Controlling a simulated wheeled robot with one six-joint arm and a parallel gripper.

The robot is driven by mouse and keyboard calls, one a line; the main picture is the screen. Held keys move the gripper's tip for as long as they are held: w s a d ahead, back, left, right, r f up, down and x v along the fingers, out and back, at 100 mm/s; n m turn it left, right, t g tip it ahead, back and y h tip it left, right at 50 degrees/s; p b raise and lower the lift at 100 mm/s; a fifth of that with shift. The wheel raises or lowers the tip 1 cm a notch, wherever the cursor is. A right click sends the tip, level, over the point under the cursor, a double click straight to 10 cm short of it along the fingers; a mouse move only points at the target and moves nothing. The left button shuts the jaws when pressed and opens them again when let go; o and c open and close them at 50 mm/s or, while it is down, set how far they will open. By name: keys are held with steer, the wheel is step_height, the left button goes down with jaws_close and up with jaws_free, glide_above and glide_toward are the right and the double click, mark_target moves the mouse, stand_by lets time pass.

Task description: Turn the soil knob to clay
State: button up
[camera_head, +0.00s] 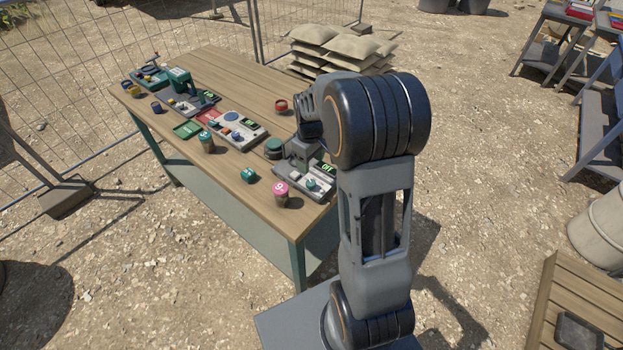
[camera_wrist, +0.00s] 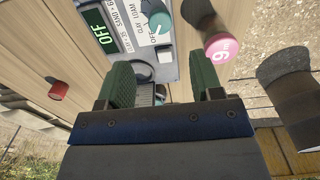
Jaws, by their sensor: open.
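The soil knob (camera_wrist: 158,18) is a teal dial on a light grey panel (camera_wrist: 163,55). Its white mark faces the printed OFF; the print beside it includes CLAY, LOAM and SAND. A green display (camera_wrist: 103,31) on the panel reads OFF. In the head view the knob (camera_head: 312,184) and display (camera_head: 327,168) are at the table's near right end. My gripper (camera_wrist: 163,78) is open in the wrist view, its two green-padded fingers apart and empty. The knob is beyond the fingertips, not between them.
A pink-topped jar (camera_head: 281,193) stands close beside the panel and shows large in the wrist view (camera_wrist: 220,46). A red cap (camera_wrist: 58,90) lies nearby.

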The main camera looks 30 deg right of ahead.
mark_target(311, 182)
step_height(311, 182, down, 9)
steer(key=shift+f+p, duration=0.1)
steer(key=shift+p, duration=0.35)
steer(key=c, duration=0.9)
